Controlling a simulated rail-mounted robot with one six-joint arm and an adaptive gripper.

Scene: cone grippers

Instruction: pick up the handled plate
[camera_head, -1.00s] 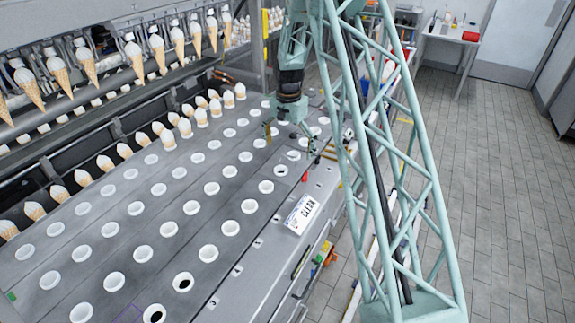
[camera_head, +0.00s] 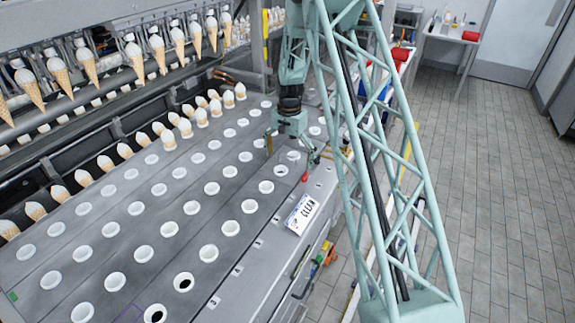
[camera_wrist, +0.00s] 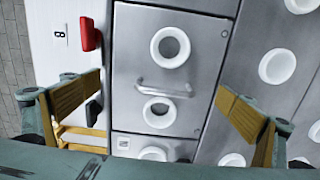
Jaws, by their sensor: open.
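The handled plate (camera_wrist: 202,60) is a grey metal panel with white ring holes and a pale bar handle (camera_wrist: 163,90) between two of them, in the wrist view. My gripper (camera_wrist: 165,98) is open, with one tan-padded finger on each side of the plate's lower part in that view. The handle lies between the fingers in the picture; nothing is held. In the head view my gripper (camera_head: 289,155) hangs over the far right part of the perforated deck. The plate's handle cannot be made out there. The height of the fingertips above the plate is hard to judge.
A red knob (camera_wrist: 90,34) and a black knob (camera_wrist: 93,109) stand beside the plate. A white "CLEAN" sign (camera_head: 302,213) lies at the deck's right edge. Cones (camera_head: 186,127) stand in the deck's left rows. Tiled floor is open at right.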

